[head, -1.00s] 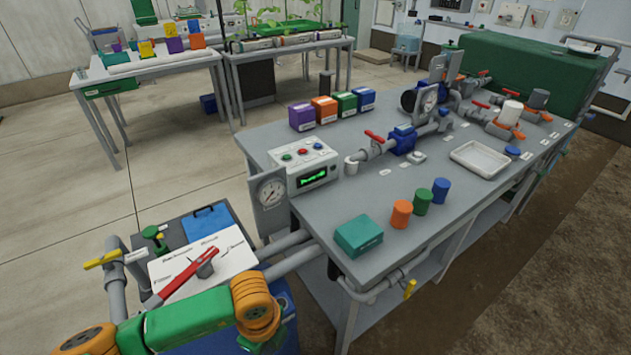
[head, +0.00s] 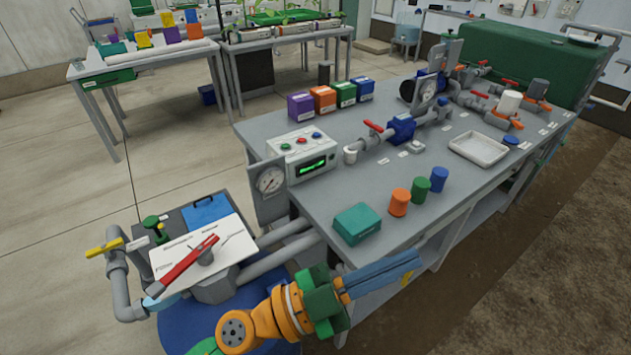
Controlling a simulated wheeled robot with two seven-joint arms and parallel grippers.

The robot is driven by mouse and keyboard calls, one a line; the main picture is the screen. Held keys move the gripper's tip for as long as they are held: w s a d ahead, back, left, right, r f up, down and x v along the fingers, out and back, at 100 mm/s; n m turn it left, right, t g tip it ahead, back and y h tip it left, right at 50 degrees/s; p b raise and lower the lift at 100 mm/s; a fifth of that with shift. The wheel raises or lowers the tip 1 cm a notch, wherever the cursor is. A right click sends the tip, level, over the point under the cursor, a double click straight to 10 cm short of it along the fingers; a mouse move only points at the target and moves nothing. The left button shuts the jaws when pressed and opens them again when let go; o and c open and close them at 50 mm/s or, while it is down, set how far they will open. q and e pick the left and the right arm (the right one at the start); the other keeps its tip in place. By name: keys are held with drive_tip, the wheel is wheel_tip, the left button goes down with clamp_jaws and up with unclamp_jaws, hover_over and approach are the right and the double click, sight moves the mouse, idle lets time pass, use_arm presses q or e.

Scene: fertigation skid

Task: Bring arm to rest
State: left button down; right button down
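My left arm comes in at the bottom of the head view, with orange and green links. My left gripper (head: 383,275) has blue fingers that point right and lie close together, with nothing seen between them. It shows in front of the near edge of the grey bench (head: 330,140), below the teal box (head: 358,224); I cannot tell if it touches the bench. My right gripper is out of view.
A valve panel with a red lever (head: 183,266) and a yellow-handled pipe (head: 104,247) stand left of my arm. The bench holds a control box (head: 304,160), a gauge (head: 270,181), orange, green and blue cylinders (head: 399,202) and a white tray (head: 478,149). Bare floor lies at lower right.

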use_arm(q)
drive_tip(key=w+a+n+t+y, duration=1.1)
drive_tip(key=a+n+t+y, duration=0.25)
drive_tip(key=n, duration=0.25)
drive_tip(key=s+a+f+n+g+y, duration=0.1)
drive_tip(key=a+f+n+g+y, duration=0.5)
drive_tip(key=a+f, duration=0.6)
drive_tip(key=s+a+f+m+g+y, duration=0.1)
drive_tip(key=s+a+f+m+g, duration=0.15)
drive_tip(key=s+f+g, duration=1.1)
drive_tip(key=s+d+f+t, duration=0.1)
drive_tip(key=s+f, duration=0.2)
drive_tip(key=f, duration=0.6)
drive_tip(key=s+f+t, duration=0.1)
drive_tip(key=s+f, duration=0.3)
drive_tip(key=f, duration=0.6)
drive_tip(key=s+a+f+g, duration=0.1)
drive_tip(key=s+a+f, duration=0.1)
drive_tip(key=s+f, duration=0.8)
drive_tip(key=shift+s+f+m, duration=0.15)
drive_tip(key=shift+s+m, duration=0.3)
drive_tip(key=shift+s, duration=0.55)
